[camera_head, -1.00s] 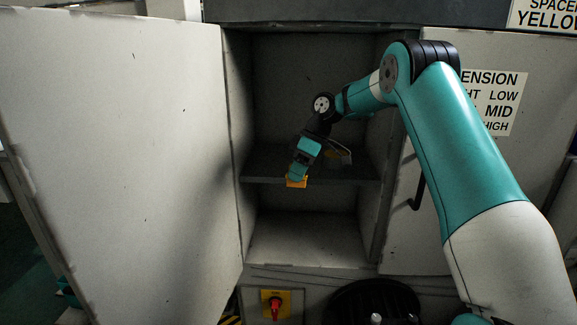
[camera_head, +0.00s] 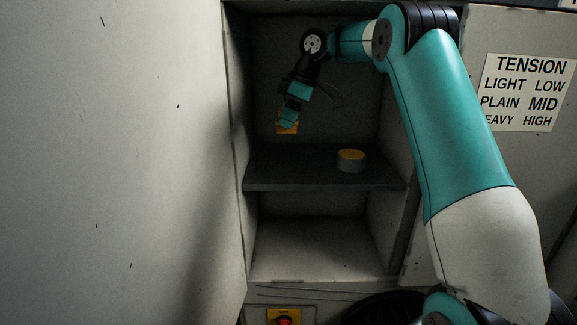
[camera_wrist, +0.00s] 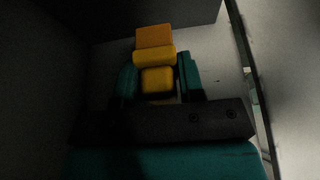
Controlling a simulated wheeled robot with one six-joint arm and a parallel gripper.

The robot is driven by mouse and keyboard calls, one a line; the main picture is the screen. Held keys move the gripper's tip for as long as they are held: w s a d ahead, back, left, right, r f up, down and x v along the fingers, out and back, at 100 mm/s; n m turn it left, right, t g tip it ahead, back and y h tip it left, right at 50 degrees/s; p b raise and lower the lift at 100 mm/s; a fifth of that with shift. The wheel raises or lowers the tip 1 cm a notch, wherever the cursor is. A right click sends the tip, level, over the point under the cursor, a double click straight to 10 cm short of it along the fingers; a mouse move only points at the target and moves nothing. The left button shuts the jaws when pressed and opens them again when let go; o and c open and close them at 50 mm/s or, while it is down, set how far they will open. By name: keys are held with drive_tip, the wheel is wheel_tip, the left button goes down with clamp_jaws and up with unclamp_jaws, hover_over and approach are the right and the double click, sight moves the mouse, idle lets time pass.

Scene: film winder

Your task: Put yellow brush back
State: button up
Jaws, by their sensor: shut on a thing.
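My gripper (camera_head: 291,117) is shut on the yellow brush (camera_head: 287,128) and holds it above the cabinet's middle shelf (camera_head: 290,170), toward its left side. In the wrist view the brush (camera_wrist: 155,57) sits between the two teal fingers (camera_wrist: 159,80), its yellow-orange parts extending beyond them. The gripper hides part of the brush in the head view. A clear gap shows between brush and shelf in the head view.
A round tape-like roll with a yellow top (camera_head: 351,160) stands on the shelf's right side. The open cabinet door (camera_head: 110,160) fills the left. The lower compartment (camera_head: 310,245) looks empty. A tension label (camera_head: 525,92) is at right.

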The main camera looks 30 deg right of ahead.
sight(289, 132)
wheel_tip(289, 132, down, 4)
drive_tip(key=b, duration=0.3)
drive_tip(key=shift+d, duration=0.15)
wheel_tip(289, 132, down, 6)
drive_tip(key=b, duration=0.2)
drive_tip(key=shift+r+b, duration=0.15)
drive_tip(key=shift+b, duration=0.2)
drive_tip(key=o, duration=0.8)
drive_tip(key=shift+f, duration=0.2)
drive_tip(key=p+v, duration=0.2)
drive_tip(key=v, duration=0.2)
drive_tip(key=p+v, duration=0.2)
drive_tip(key=v, duration=0.2)
drive_tip(key=p+v, duration=0.2)
drive_tip(key=v, duration=0.2)
drive_tip(key=shift+s+d+f, duration=0.1)
drive_tip(key=shift+s+d, duration=0.1)
drive_tip(key=shift+s, duration=0.05)
